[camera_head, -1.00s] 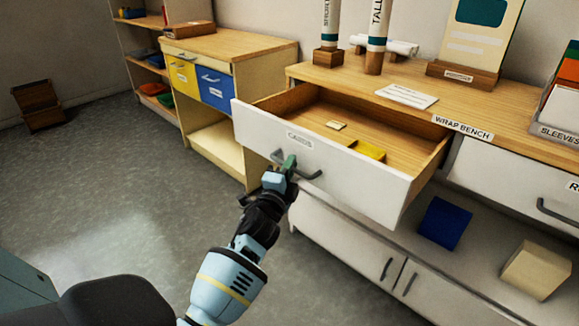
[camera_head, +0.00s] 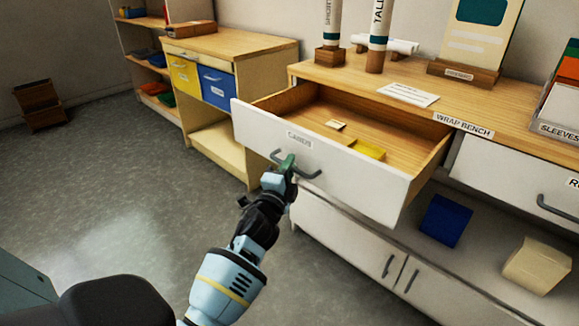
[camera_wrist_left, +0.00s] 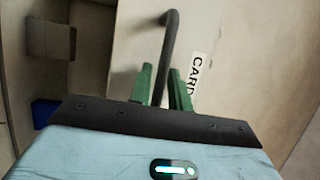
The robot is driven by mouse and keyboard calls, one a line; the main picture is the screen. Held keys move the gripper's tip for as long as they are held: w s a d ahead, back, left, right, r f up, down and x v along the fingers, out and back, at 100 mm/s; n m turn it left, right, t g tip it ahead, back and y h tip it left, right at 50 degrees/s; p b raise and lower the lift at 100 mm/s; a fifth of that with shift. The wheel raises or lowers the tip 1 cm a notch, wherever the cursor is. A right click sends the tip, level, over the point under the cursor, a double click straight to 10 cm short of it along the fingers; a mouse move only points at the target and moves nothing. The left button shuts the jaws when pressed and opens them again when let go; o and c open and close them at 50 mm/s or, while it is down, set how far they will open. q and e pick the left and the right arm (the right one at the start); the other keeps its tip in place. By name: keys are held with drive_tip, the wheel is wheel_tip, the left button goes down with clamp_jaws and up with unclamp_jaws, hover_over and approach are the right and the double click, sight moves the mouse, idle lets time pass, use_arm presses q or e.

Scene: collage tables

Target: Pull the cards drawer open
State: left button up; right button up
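The cards drawer (camera_head: 350,172) stands pulled out of the wrap bench, with its white front facing me and its wooden inside showing. A small pale block (camera_head: 335,125) and a yellow item (camera_head: 369,149) lie in it. Its dark bar handle (camera_head: 310,175) is on the front, below the cards label (camera_head: 299,140). My left gripper (camera_head: 286,166) is at the handle. In the left wrist view, the green fingers of my left gripper (camera_wrist_left: 166,88) stand on either side of the handle (camera_wrist_left: 168,45) and appear closed around it. My right gripper is not in view.
The wrap bench top (camera_head: 350,80) holds two tubes, a white card and a sign. A blue box (camera_head: 445,220) and a cream box (camera_head: 537,265) sit on the shelf below. A wooden cabinet (camera_head: 225,50) stands behind left.

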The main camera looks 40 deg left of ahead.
use_arm(q)
drive_tip(key=v, duration=0.7)
drive_tip(key=shift+s, duration=0.25)
drive_tip(key=shift+d, duration=0.1)
